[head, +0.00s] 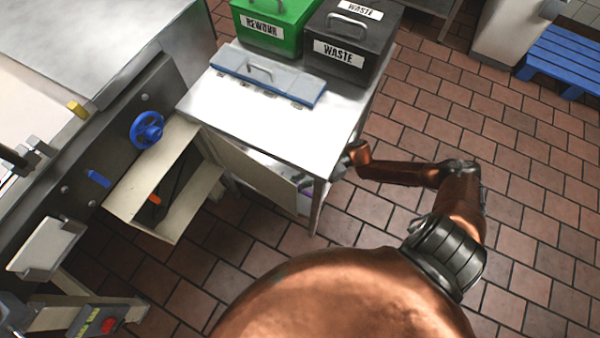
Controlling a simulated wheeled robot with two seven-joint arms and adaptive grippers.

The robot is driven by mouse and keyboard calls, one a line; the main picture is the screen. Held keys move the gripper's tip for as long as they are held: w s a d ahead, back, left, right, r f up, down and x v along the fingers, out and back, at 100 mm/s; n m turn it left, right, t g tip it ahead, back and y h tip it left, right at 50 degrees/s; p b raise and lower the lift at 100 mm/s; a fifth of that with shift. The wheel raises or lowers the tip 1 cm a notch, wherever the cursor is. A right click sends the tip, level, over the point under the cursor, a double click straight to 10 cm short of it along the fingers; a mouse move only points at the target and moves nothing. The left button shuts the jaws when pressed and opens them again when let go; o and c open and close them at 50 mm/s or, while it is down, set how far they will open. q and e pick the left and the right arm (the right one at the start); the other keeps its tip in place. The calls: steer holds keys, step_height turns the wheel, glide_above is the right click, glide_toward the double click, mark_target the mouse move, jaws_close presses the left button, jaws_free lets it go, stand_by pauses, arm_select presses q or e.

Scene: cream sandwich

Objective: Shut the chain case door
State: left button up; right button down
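The chain case (122,212) is a cream box on the side of the machine at the left, with its front open. Inside, a dark chain-like part and an orange piece (154,200) show. A beige panel, which looks like the chain case door (255,172), stands swung out to the right of the box and runs partly under the steel table. My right gripper (308,186) is near the panel's far right end, by the table's front corner. The table's edge and leg partly hide it, so contact and finger opening cannot be made out. My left gripper is out of view.
The steel table (250,125) carries a blue-grey lidded tray (295,88), a green rework bin (262,27) and a black waste bin (350,55). A blue handwheel (147,130) sits above the case. Tiled floor (225,215) is clear before the door.

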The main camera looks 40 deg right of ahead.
steer(key=shift+a, duration=0.1)
steer(key=c, duration=2.3)
jaws_free()
steer(key=s+d, duration=0.2)
steer(key=d, duration=1)
steer(key=shift+s, duration=0.15)
steer(key=shift+a, duration=0.1)
